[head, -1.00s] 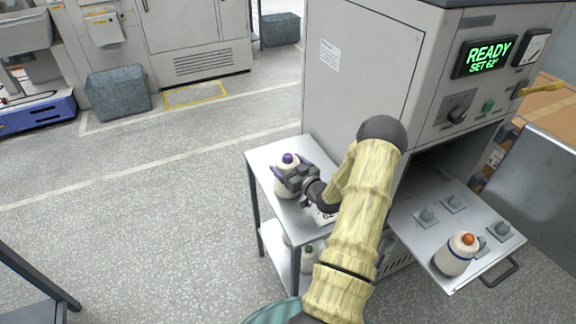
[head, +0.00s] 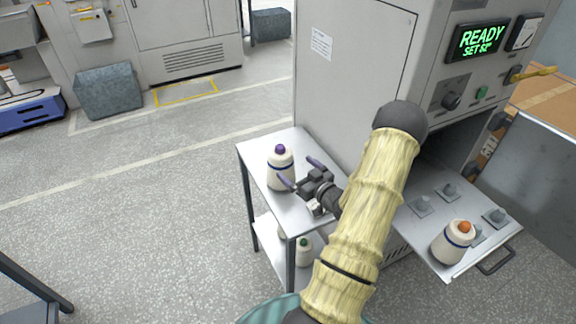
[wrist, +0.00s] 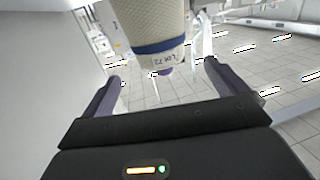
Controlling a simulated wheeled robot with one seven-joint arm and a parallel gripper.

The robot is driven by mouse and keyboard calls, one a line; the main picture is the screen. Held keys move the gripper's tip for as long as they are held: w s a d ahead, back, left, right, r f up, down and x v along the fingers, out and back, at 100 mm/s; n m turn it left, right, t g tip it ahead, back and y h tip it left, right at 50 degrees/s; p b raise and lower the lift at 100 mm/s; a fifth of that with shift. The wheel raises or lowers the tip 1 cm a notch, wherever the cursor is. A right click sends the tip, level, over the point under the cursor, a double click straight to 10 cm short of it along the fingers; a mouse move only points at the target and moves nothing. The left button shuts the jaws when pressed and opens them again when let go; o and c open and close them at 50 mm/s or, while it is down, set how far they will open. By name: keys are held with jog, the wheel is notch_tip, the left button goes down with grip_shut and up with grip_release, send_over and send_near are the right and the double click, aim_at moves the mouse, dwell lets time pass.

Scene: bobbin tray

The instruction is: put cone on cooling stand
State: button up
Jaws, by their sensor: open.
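A white cone with a purple tip (head: 280,172) and a blue band stands upright on the top of the metal cooling stand (head: 297,138). My gripper (head: 301,173) is open beside the cone, on its right, with its dark purple fingers spread and pointing toward it. A gap shows between the gripper's palm and the cone. In the wrist view the cone (wrist: 150,22) appears inverted beyond the open fingers, with its blue band and a printed lot label; nothing is gripped.
A cone with an orange tip (head: 452,243) stands on the pulled-out tray (head: 425,235) with several grey holders, at right. A green-tipped cone (head: 304,252) sits on the stand's lower shelf, beside another partly hidden one. The oven (head: 350,70) display reads READY.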

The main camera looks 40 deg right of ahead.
jog(key=s, duration=0.3)
jog(key=shift+r, duration=0.1)
jog(key=shift+w+a, duration=0.1)
dwell(0.3)
